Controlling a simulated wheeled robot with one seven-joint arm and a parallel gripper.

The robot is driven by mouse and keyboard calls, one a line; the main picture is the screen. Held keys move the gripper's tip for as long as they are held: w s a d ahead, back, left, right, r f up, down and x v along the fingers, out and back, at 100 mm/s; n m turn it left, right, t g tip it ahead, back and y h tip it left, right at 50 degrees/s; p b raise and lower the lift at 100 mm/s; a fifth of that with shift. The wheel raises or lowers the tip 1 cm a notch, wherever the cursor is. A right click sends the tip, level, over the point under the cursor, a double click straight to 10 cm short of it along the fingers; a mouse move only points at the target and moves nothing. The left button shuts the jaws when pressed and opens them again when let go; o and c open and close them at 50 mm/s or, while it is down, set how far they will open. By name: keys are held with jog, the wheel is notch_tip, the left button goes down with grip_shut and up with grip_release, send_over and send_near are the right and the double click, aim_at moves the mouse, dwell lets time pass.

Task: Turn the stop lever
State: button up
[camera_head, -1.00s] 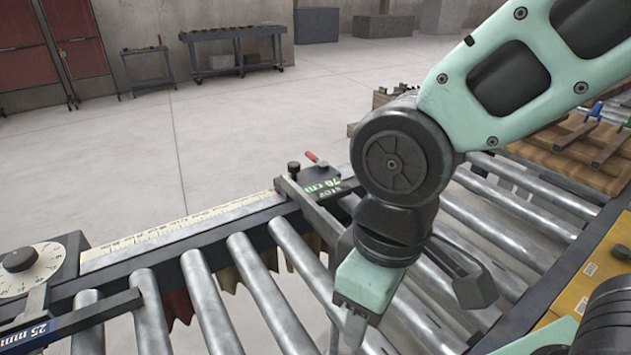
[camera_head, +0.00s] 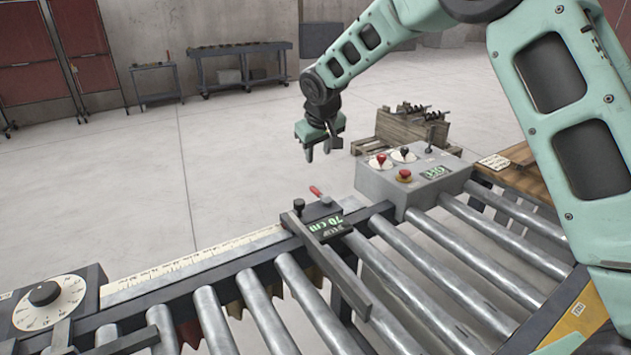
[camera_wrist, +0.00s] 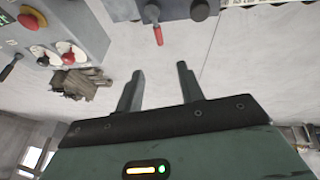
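The stop lever (camera_head: 316,191) has a small red handle and sits on top of the dark stop block (camera_head: 320,214), beside a "70 cm" display and a black knob. In the wrist view the red lever (camera_wrist: 157,34) points toward my gripper from the top edge. My gripper (camera_head: 318,156) hangs above and behind the stop block in the head view, apart from the lever. Its two fingers also show in the wrist view (camera_wrist: 160,72), spread with nothing between them.
A grey control box (camera_head: 410,185) with knobs and a red button stands right of the stop. A wooden crate (camera_head: 412,128) is behind it. Rollers (camera_head: 290,290) and a ruler (camera_head: 190,266) run along the front. A dial (camera_head: 45,295) is at lower left.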

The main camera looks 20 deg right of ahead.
aim_at(315, 190)
jog(key=b+x, duration=0.5)
jog(key=x, duration=1.2)
jog(key=shift+w+d+f+b, duration=0.15)
jog(key=shift+d+b, duration=0.05)
jog(key=shift+b, duration=0.2)
grip_shut()
